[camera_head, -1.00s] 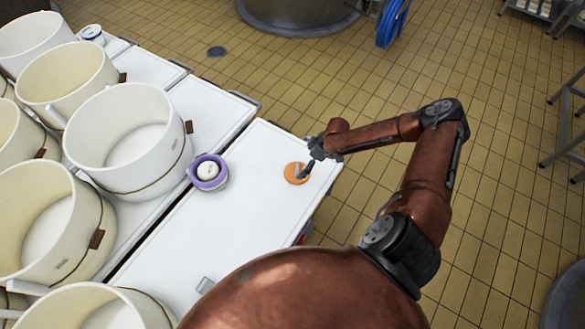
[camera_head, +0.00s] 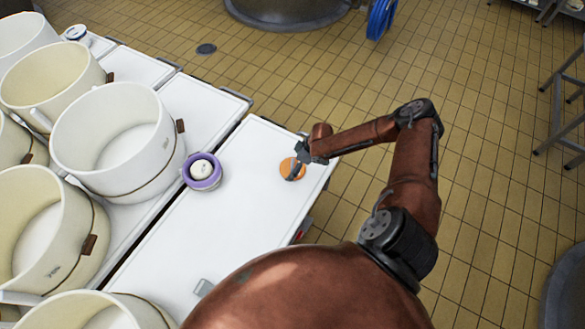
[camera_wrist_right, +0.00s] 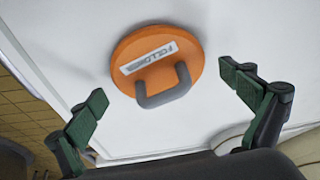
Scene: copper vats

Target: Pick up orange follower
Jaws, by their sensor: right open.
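The orange follower (camera_head: 291,167) is a flat orange disc lying on the white table top (camera_head: 243,192) near its right edge. In the right wrist view the follower (camera_wrist_right: 156,60) shows a white label and a grey U-shaped handle (camera_wrist_right: 166,90). My right gripper (camera_head: 296,170) is over the follower in the head view and covers part of it. In the right wrist view my right gripper (camera_wrist_right: 168,98) is open and empty, with one finger on each side of the handle and a gap to each. My left gripper is not in view.
A purple and white round item (camera_head: 202,171) sits at the table's left edge. Several large cream vats (camera_head: 118,140) stand on the white tables to the left. Tiled floor (camera_head: 480,200) is free to the right.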

